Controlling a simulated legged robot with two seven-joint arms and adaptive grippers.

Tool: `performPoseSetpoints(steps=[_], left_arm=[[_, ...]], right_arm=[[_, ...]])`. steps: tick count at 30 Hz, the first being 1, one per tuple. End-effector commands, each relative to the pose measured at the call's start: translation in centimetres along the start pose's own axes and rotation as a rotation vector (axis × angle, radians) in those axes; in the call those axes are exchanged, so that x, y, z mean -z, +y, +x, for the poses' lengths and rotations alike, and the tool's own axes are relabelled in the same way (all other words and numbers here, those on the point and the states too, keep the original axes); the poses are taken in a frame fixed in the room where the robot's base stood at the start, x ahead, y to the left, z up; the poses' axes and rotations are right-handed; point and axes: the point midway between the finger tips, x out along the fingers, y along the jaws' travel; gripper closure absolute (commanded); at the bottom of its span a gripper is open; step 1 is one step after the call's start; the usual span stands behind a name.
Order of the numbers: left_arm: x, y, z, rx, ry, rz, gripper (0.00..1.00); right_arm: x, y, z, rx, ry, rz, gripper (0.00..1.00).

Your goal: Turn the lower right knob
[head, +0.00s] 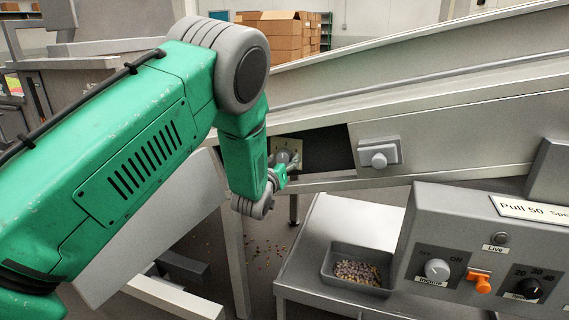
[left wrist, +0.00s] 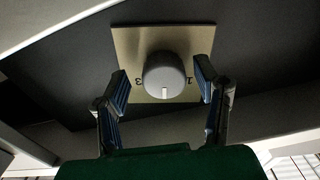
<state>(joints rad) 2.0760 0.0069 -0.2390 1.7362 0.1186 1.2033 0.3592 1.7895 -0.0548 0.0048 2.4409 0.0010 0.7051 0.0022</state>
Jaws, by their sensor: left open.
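A grey round knob (head: 284,156) sits on a square tan plate (head: 293,147) on the machine's side, in the middle of the head view. In the left wrist view the knob (left wrist: 165,75) has a white pointer line towards the picture's bottom, and its plate (left wrist: 127,42) shows a 3 and a 1. My left gripper (head: 287,172) is open at this knob. In the left wrist view its fingers (left wrist: 163,79) stand on either side of the knob, with gaps showing. My right gripper is not in view.
A control box (head: 450,215) at lower right carries a grey knob (head: 437,270), an orange switch (head: 482,284) and a black knob (head: 526,289). A grey tray (head: 335,279) holds small candies. A grey button box (head: 379,155) is right of the plate.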

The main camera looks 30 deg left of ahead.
Motion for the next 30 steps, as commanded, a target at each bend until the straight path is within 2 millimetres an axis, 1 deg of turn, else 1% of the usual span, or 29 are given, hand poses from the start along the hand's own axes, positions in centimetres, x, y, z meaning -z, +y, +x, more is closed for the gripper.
performPoseSetpoints(steps=[4,11,14,15,16,24,30], left_arm=[[-0.08,-0.18,0.64,0.001,-0.001,-0.001,0.44],[-0.05,-0.18,0.68,0.001,-0.002,-0.001,0.44],[-0.06,-0.18,0.67,0.001,-0.002,-0.001,0.75],[-0.05,-0.21,0.67,0.002,-0.002,-0.001,0.9],[-0.06,-0.23,0.67,0.002,-0.002,-0.001,0.93],[-0.05,-0.24,0.61,0.002,-0.002,0.01,0.93],[-0.04,-0.2,0.59,0.001,-0.003,0.078,0.93]], right_arm=[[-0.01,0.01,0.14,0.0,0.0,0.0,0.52],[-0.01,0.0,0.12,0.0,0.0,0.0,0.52],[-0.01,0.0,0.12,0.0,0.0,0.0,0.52],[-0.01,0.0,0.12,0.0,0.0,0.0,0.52],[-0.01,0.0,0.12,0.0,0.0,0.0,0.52],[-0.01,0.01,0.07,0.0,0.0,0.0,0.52],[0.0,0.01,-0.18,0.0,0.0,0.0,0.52]])
